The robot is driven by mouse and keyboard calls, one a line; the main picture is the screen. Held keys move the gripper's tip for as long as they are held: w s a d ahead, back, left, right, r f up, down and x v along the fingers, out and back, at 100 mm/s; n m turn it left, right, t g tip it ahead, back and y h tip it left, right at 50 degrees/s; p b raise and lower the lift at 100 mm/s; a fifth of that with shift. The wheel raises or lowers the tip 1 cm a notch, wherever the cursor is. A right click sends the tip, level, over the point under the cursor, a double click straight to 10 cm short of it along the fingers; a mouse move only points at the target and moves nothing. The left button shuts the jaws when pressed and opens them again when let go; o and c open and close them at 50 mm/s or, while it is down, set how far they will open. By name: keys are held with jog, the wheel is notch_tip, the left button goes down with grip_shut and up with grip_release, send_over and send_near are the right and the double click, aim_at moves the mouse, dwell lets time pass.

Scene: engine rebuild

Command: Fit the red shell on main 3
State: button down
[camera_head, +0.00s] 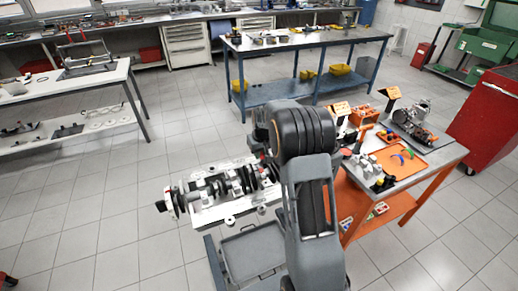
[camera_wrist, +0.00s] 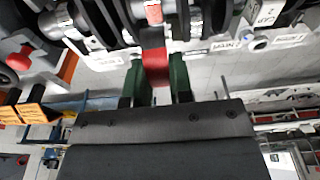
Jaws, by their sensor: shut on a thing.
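The red shell (camera_wrist: 155,62) is between the green fingers of my gripper (camera_wrist: 156,84) in the wrist view. My gripper is shut on it. The shell's far end is close to the dark crankshaft (camera_wrist: 205,20) and its journals; I cannot tell whether it touches. A label reading MAIN 2 (camera_wrist: 228,44) is on the light block right of the shell. In the head view the crankshaft on its pale block (camera_head: 212,212) lies left of my arm. My gripper and the shell are hidden there behind my arm. I cannot make out a main 3 label.
An orange-framed bench (camera_head: 435,158) with an orange tray (camera_head: 388,170), coloured shells and small parts stands right of my arm. A red cabinet (camera_head: 490,120) is beyond it. A blue-framed table (camera_head: 300,45) stands behind. Tiled floor is open left of the crankshaft.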

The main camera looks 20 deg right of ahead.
aim_at(261, 170)
jog(key=shift+s+d+f+b, duration=0.15)
jog(key=shift+f+b, duration=0.15)
jog(key=shift+f, duration=0.2)
jog(key=shift+w+d+f+b, duration=0.15)
jog(key=shift+f+b, duration=0.15)
jog(key=shift+f, duration=0.15)
jog(key=shift+s+f+b, duration=0.1)
jog(key=shift+f+b, duration=1.1)
jog(key=shift+f, duration=0.8)
jog(key=shift+s, duration=0.1)
jog(key=shift+f+b, duration=1)
jog(key=shift+b, duration=0.05)
dwell(2.5)
jog(key=shift+r, duration=0.3)
dwell(0.5)
jog(key=c, duration=1.2)
grip_release()
jog(key=shift+c, duration=0.2)
